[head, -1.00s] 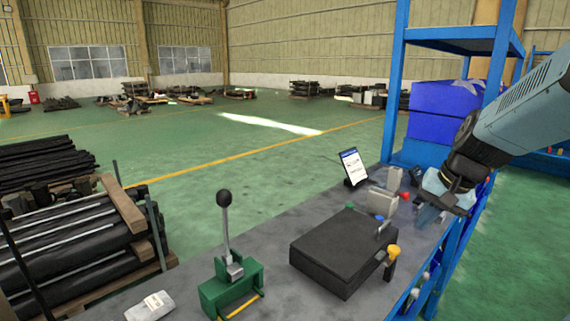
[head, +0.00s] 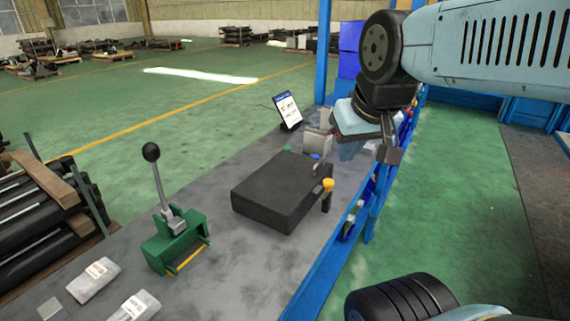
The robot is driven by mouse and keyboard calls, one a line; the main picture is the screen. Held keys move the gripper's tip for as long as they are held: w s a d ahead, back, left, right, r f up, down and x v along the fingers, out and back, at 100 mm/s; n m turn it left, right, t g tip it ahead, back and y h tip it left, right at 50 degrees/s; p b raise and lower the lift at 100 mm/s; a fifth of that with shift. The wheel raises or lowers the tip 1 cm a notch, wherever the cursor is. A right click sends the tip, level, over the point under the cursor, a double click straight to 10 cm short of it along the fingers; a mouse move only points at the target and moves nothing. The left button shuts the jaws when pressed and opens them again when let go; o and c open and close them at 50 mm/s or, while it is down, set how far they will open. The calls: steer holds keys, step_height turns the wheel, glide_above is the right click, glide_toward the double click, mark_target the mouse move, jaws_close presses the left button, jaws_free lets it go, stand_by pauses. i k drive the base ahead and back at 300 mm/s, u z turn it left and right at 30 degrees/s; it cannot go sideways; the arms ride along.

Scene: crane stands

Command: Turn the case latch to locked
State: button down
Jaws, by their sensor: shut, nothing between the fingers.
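A black case (head: 283,192) lies flat on the grey bench top in the head view. A latch handle with a yellow knob (head: 328,185) stands at its right front side, with a dark stem below the knob. A blue-topped piece and a small metal handle sit at the case's back edge. My gripper (head: 366,153) is in the air up and to the right of the case, near the bench's right edge, apart from the latch. It is shut and holds nothing. Its fingertips are partly hard to make out.
A green lever device (head: 175,242) with an upright black-knobbed lever stands left of the case. A tablet (head: 288,110) and pale boxes stand behind it. Packets (head: 95,280) lie at the front left. A blue rack post (head: 324,50) rises behind.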

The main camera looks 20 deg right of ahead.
mark_target(329, 183)
steer(key=u, duration=0.85)
steer(key=k, duration=1.2)
steer(key=z, duration=0.55)
